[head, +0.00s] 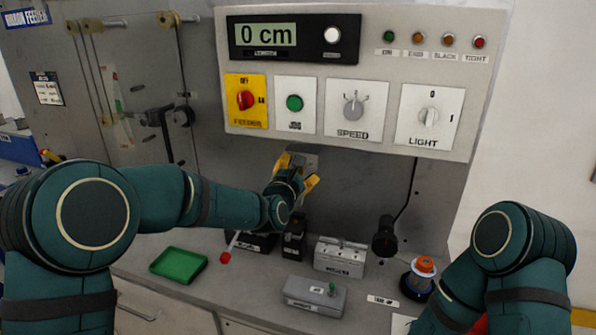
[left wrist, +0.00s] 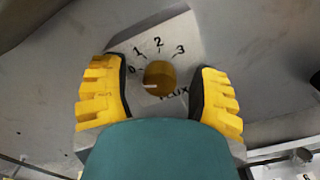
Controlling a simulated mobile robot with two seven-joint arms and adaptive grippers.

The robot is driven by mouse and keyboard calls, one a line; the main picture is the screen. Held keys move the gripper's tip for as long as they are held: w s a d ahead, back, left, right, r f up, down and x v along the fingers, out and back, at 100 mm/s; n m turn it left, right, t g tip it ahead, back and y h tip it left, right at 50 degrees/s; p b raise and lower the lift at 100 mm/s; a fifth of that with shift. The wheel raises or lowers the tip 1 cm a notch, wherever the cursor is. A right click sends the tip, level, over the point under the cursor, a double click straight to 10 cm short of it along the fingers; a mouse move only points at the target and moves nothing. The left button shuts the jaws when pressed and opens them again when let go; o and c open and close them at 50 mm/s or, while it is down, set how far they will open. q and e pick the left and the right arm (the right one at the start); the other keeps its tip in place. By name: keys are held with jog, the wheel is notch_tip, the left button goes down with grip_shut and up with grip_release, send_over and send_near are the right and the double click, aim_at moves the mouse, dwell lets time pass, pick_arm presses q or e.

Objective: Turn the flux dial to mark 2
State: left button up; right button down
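The flux dial (left wrist: 158,78) is a round brass-coloured knob on a grey plate with marks 0, 1, 2 and 3 and the word FLUX. A short white line on the knob points left, near the 0 side. In the left wrist view my left gripper (left wrist: 161,94) has its yellow fingers open on either side of the dial, with a gap on each side. In the head view my left gripper (head: 292,174) is at the panel below the switch box and hides the dial; part of its plate (head: 306,157) shows. My right gripper is out of view.
The switch box (head: 350,141) with speed and light knobs overhangs just above my left gripper. On the bench below are a green tray (head: 178,265), grey boxes (head: 340,256) and an orange-topped item (head: 424,267). A black cable hangs to the right.

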pick_arm(q)
grip_shut()
jog(key=m+b, duration=0.1)
jog(key=m, duration=0.7)
jog(key=shift+r, duration=0.1)
jog(key=m, duration=0.5)
jog(key=shift+m, duration=2.3)
